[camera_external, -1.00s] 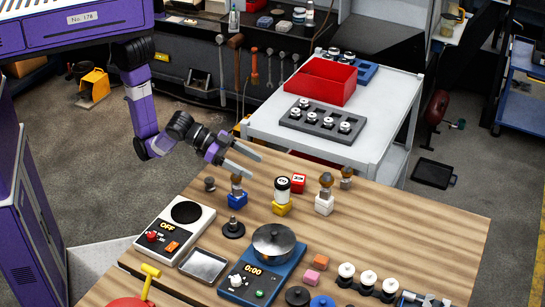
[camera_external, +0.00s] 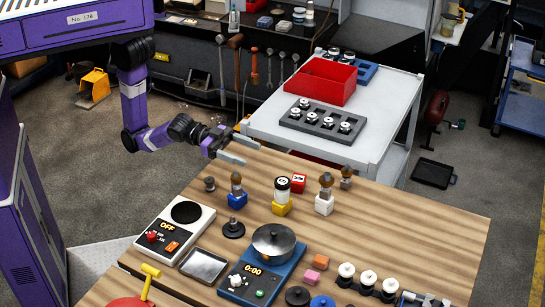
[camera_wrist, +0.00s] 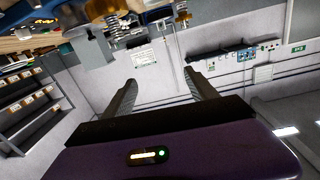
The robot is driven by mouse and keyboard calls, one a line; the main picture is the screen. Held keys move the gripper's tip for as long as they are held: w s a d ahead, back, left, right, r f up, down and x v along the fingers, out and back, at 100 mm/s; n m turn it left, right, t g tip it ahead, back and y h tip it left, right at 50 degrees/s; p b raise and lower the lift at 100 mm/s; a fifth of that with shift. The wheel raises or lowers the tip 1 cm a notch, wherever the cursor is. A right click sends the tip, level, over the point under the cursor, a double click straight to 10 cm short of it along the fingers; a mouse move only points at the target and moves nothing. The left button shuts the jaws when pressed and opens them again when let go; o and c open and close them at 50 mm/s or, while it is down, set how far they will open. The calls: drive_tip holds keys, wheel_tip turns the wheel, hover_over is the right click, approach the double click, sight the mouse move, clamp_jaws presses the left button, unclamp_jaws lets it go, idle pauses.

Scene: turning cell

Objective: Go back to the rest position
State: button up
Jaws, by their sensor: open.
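My gripper (camera_external: 238,150) is open and empty. In the external view it is level in the air above the far left edge of the wooden table (camera_external: 420,225), behind the small objects there. My purple arm bends down to it from the upper left. In the wrist view the two fingers of my gripper (camera_wrist: 160,95) stand apart with nothing between them. Behind them are the room's grey wall and a wall sign (camera_wrist: 145,57).
A grey cart (camera_external: 270,125) with a red bin (camera_external: 321,82) stands behind.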

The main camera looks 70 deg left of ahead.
drive_tip(key=s+a+f+n+t+y, duration=0.15)
drive_tip(key=a+f, duration=0.25)
drive_tip(key=a, duration=0.8)
drive_tip(key=a+f+n+t+y, duration=0.3)
drive_tip(key=a, duration=1)
drive_tip(key=s+a+f+n+g+y, duration=0.1)
drive_tip(key=s+a+f+n+y, duration=0.1)
drive_tip(key=a, duration=0.5)
drive_tip(key=s+a+f+n+y, duration=0.3)
drive_tip(key=s+a+y, duration=0.3)
drive_tip(key=s, duration=0.3)
drive_tip(key=shift+a+f+g, duration=0.35)
drive_tip(key=shift+a+f, duration=0.05)
drive_tip(key=shift+f, duration=0.1)
